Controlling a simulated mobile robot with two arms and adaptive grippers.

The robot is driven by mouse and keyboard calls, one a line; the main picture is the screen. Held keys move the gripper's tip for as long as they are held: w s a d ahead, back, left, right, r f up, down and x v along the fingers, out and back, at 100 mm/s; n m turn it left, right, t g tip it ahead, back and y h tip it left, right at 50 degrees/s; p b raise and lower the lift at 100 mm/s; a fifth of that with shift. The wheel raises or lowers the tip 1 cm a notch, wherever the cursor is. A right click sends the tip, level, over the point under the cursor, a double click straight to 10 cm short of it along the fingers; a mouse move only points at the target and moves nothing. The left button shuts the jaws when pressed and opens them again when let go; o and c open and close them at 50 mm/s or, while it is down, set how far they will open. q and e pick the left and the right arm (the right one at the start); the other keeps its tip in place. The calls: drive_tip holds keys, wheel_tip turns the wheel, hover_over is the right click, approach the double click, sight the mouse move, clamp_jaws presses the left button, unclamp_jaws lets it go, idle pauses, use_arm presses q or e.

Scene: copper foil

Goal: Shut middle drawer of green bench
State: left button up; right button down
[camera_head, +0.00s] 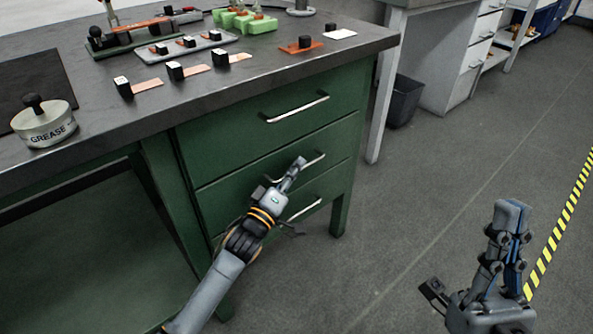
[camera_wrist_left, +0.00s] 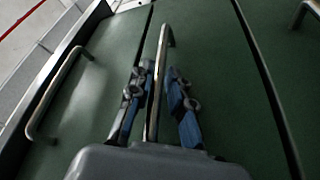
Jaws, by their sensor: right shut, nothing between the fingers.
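The green bench (camera_head: 160,160) has a stack of drawers in its right part. The middle drawer (camera_head: 225,198) has a bar handle (camera_head: 314,160). Its front looks nearly in line with the top drawer (camera_head: 215,145), and I cannot tell whether a small gap is left. My left gripper (camera_head: 297,164) is at this handle. In the left wrist view its fingers (camera_wrist_left: 159,85) stand apart, one on each side of the handle (camera_wrist_left: 164,40). My right gripper (camera_head: 511,215) is shut and empty over the floor, away from the bench.
The bottom drawer handle (camera_head: 305,210) is just below my left gripper. The bench top holds a grease tin (camera_head: 44,128), green blocks (camera_head: 245,22) and several small parts. A black bin (camera_head: 404,100) stands right of the bench. The floor (camera_head: 420,190) on the right is clear.

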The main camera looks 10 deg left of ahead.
use_arm(q)
drive_tip(key=shift+s+a+f, duration=0.1)
drive_tip(key=shift+s+f, duration=0.1)
drive_tip(key=shift+s, duration=0.3)
drive_tip(key=v, duration=1.1)
drive_tip(key=shift+r, duration=0.15)
